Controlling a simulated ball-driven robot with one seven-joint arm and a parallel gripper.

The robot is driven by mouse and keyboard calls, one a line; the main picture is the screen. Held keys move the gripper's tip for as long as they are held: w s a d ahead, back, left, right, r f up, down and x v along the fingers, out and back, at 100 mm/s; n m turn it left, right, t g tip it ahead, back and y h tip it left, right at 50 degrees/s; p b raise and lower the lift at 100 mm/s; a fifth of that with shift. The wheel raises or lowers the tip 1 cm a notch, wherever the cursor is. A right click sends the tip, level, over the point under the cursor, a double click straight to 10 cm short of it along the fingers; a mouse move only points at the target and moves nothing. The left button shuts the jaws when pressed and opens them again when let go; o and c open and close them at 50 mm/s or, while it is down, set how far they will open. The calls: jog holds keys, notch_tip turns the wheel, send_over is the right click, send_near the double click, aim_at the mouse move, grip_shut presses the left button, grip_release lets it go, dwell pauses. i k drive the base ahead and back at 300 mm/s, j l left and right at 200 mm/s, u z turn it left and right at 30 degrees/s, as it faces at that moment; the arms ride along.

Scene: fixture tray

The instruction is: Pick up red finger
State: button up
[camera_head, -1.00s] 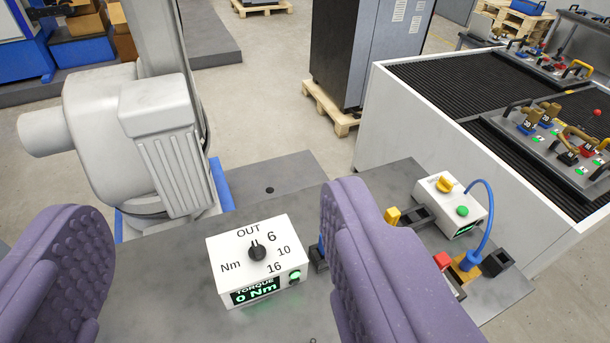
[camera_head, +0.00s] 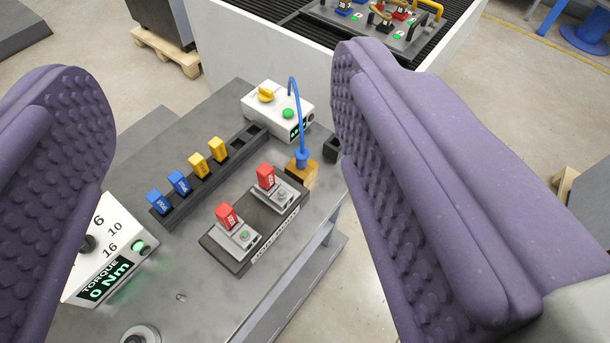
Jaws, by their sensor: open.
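Two red fingers stand upright on a dark fixture on the grey table. One red finger (camera_head: 227,216) is at the front left of the fixture, and another red finger (camera_head: 265,175) is at its back right. Each stands beside a small grey block with a button; the front button glows green. My gripper (camera_head: 225,150) is open, with one purple padded finger at the left edge and one at the right. Both red fingers show in the gap between the pads, apart from them and farther off. Nothing is held.
A dark rack (camera_head: 207,178) holds blue and yellow fingers behind the fixture. A white torque box (camera_head: 108,250) is at left, partly hidden by my left pad. A white box (camera_head: 278,105) with a yellow knob and a blue cable (camera_head: 296,115) stands behind. The table's right edge is close to the fixture.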

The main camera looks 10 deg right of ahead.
aim_at(266, 177)
jog(key=i+l+u, duration=0.1)
jog(key=i+l, duration=0.65)
jog(key=l, duration=0.15)
jog(key=i+l+u, duration=0.15)
jog(key=i+l, duration=0.2)
jog(key=l, duration=0.1)
